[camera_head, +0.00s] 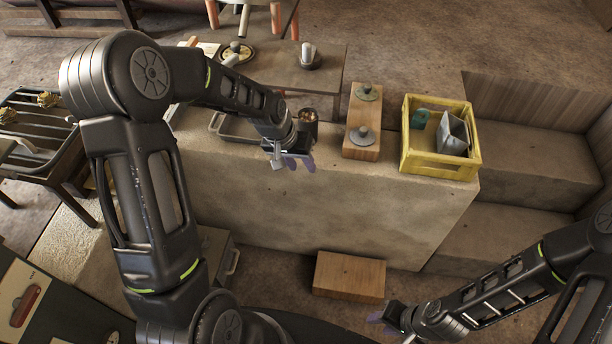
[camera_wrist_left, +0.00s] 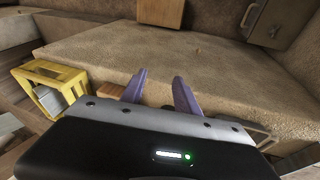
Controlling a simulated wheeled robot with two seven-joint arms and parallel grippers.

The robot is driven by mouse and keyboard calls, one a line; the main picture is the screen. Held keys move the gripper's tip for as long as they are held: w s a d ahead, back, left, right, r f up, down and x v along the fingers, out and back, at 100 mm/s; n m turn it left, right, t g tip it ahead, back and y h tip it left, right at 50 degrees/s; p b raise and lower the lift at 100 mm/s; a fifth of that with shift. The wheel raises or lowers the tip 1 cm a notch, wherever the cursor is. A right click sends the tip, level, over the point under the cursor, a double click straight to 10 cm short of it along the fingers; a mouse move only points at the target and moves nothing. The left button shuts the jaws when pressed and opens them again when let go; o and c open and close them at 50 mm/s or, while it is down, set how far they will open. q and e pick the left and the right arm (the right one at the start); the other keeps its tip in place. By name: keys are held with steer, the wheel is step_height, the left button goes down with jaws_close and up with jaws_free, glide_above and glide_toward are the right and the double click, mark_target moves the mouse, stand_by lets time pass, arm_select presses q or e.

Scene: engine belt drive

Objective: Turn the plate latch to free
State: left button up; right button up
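A wooden board (camera_head: 351,149) with two grey round knobbed discs (camera_head: 362,136) lies on the stone counter. I cannot pick out a plate latch for certain in either view. My left gripper (camera_head: 296,164) is over the counter's front edge, left of the board, with its purple fingers pointing down and forward. In the left wrist view its fingers (camera_wrist_left: 160,92) stand apart with nothing between them, and an end of the board (camera_wrist_left: 110,90) shows behind the left finger. My right gripper (camera_head: 384,318) is low at the bottom, away from the counter; its finger gap is not clear.
A yellow crate (camera_head: 407,161) with a grey part and a teal part stands at the counter's right end. A dark metal cup (camera_head: 308,116) and a tray (camera_head: 222,128) are near my left wrist. A wooden box (camera_head: 349,276) is on the floor in front. The stone counter (camera_head: 385,205) has a bare front face.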

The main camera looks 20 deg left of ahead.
arm_select(q)
steer(key=shift+s+d+f, duration=0.7)
steer(key=shift+d+f, duration=0.15)
steer(key=shift+d, duration=0.05)
